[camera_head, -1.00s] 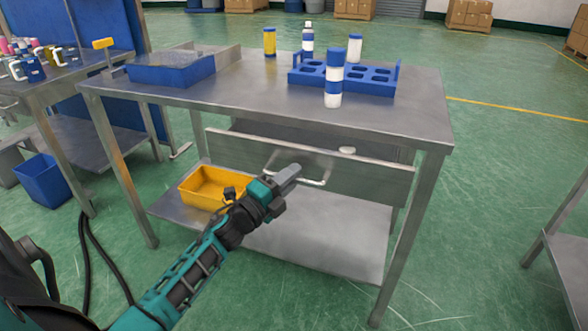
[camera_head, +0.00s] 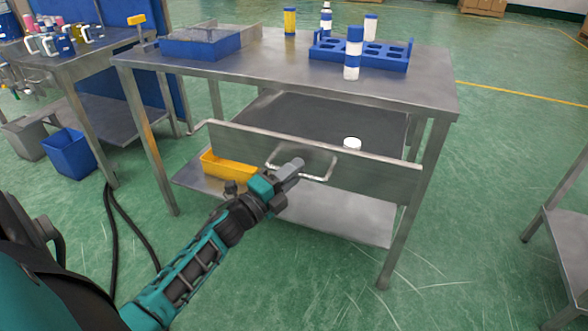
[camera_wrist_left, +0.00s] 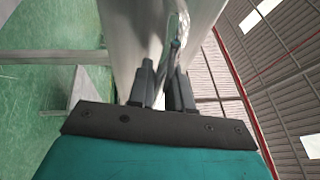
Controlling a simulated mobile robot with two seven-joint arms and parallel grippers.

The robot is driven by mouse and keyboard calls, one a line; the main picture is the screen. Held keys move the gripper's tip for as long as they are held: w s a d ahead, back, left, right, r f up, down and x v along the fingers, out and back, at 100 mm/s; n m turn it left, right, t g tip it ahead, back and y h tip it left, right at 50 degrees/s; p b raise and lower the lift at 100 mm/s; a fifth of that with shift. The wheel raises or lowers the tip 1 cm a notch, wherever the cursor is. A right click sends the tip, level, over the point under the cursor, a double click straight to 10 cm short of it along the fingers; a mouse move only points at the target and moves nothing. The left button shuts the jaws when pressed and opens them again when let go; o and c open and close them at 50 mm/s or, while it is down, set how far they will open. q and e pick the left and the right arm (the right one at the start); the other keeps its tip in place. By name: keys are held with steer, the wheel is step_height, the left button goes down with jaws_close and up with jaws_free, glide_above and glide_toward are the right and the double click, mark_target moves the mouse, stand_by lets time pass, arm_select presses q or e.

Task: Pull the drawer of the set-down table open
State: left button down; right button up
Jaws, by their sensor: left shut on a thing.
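The set-down table (camera_head: 290,70) is a grey metal table in the middle of the head view. Its drawer (camera_head: 385,178) stands partly out, with its dark inside and a white round item (camera_head: 352,143) showing behind the front panel. A bent metal handle (camera_head: 318,178) is on the drawer front. My left gripper (camera_head: 290,172) is at the left part of the handle and shut on it. In the left wrist view the fingers (camera_wrist_left: 165,85) close around the handle bar (camera_wrist_left: 182,25) against the metal panel. My right gripper is not in view.
A blue rack (camera_head: 362,54), banded canisters and a blue tray (camera_head: 200,43) stand on the table top. A yellow bin (camera_head: 228,170) sits on the lower shelf. Another table is at the left, with a blue bin (camera_head: 70,154) below. Green floor in front is free.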

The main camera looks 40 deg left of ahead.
arm_select(q)
steer(key=shift+s, duration=0.1)
steer(key=c, duration=1.1)
jaws_free()
steer(key=v, duration=1.2)
steer(key=shift+s, duration=0.4)
